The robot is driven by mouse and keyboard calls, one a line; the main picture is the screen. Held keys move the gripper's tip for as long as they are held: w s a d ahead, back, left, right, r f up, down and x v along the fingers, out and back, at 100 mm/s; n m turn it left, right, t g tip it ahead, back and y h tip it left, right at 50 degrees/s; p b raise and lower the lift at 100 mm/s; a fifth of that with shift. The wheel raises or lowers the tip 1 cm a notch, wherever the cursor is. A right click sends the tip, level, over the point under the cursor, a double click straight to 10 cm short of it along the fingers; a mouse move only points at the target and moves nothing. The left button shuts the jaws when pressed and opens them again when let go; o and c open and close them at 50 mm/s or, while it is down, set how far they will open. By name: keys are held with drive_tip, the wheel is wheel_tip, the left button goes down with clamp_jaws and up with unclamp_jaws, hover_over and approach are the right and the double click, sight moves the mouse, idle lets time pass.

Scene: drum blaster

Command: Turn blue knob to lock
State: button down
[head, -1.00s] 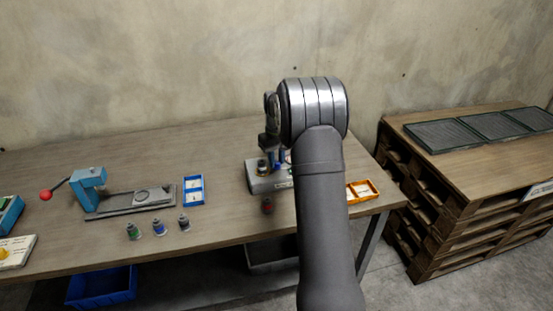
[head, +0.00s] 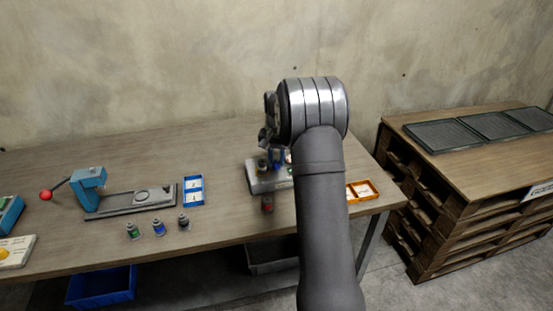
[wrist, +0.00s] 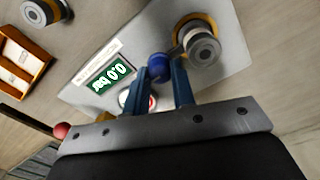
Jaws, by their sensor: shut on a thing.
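The blue knob (wrist: 159,66) is a round ball-shaped cap on a grey device (wrist: 235,45). In the wrist view it sits between the tips of the two blue fingers of my gripper (wrist: 160,80), which is shut on it. The device face has a green display (wrist: 110,77) reading 0.0 bar, seen tilted. A round white dial with red on it is partly hidden behind the left finger. In the head view the device (head: 268,183) stands on the table, and my arm hides its right part.
A cylindrical fitting with an orange ring (wrist: 200,45) stands close to the right finger. A red can (head: 267,204) stands before the device. An orange tray (head: 362,192) lies to the right. Several small bottles (head: 158,228) and a blue tray (head: 193,190) are on the left.

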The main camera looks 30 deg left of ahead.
sight(276, 161)
drive_tip(key=shift+r, duration=0.1)
idle(0.4)
drive_tip(key=c, duration=1.2)
unclamp_jaws()
wheel_tip(276, 161, up, 17)
drive_tip(key=shift+r, duration=0.2)
wheel_tip(276, 161, down, 18)
drive_tip(key=shift+r, duration=0.2)
